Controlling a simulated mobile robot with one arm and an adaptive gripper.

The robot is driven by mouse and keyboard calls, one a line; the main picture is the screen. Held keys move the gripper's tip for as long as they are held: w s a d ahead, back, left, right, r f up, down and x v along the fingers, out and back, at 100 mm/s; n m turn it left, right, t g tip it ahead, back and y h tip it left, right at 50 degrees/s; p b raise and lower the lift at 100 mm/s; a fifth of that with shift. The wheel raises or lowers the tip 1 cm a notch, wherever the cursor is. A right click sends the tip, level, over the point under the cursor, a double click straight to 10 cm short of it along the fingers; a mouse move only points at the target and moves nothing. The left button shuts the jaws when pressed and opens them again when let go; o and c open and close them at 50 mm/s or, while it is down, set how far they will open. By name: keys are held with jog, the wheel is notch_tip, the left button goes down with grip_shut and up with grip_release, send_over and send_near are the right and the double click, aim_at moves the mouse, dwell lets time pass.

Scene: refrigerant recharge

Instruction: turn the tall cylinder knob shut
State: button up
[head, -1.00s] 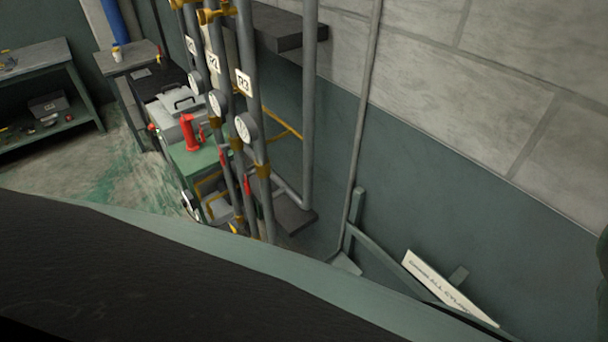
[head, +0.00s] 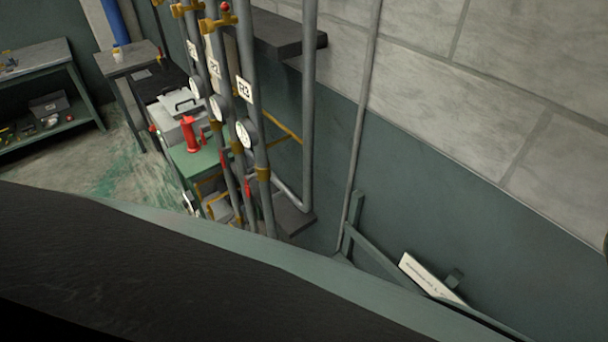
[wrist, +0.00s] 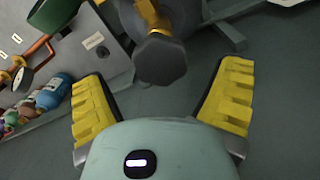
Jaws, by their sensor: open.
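In the wrist view a dark, many-sided knob (wrist: 160,60) sits at the top middle, on a brass-coloured stem. A grey rounded body (wrist: 190,14), seemingly the cylinder's top, shows behind it and is cut off by the frame edge. My gripper (wrist: 164,75) is open, with one yellow finger on each side of the knob. Clear gaps show between the knob and both fingers, so neither touches it in this view. The head view shows neither my gripper nor the knob.
In the wrist view a grey panel (wrist: 85,30) and a blue bottle (wrist: 52,92) are at left. In the head view upright pipes with gauges (head: 245,133) stand mid-left. A white sign (head: 432,278) is low at right. A dark surface with a green edge fills the lower left.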

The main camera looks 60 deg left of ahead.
jog(key=shift+s+f+b, duration=0.1)
jog(key=shift+f+b, duration=0.35)
jog(key=shift+f, duration=0.55)
jog(key=c, duration=1.2)
